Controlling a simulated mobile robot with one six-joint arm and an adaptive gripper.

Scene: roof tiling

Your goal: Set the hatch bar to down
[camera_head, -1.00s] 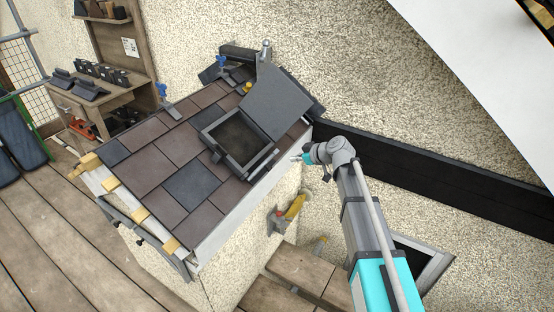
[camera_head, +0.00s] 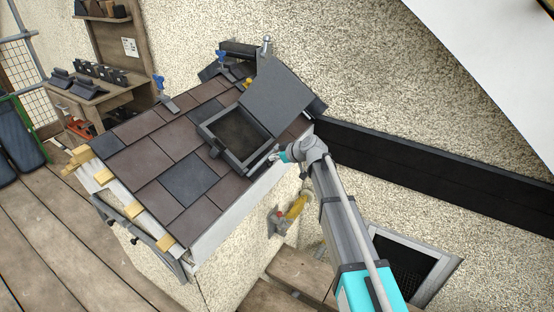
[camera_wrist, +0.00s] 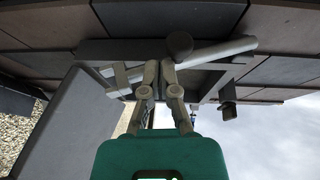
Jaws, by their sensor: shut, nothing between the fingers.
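The roof hatch stands open, with its dark lid (camera_head: 278,98) tilted up and back from the square frame (camera_head: 216,146). My gripper (camera_head: 274,156) is at the frame's near right corner, beside the roof edge. In the wrist view my gripper (camera_wrist: 158,66) is shut and empty, its fingertips together. A light grey bar (camera_wrist: 218,52), which looks like the hatch bar, lies slantwise just beyond the fingertips, with a dark round knob (camera_wrist: 180,45) near its middle. Whether the fingers touch the bar I cannot tell. In the head view the bar is too small to make out.
Brown and grey tiles (camera_head: 186,180) surround the hatch. Blue-handled clamps (camera_head: 158,83) stand near the roof's far edge. A yellow-handled tool (camera_head: 297,205) hangs on the wall below the roof. A workbench (camera_head: 100,100) stands at the back left.

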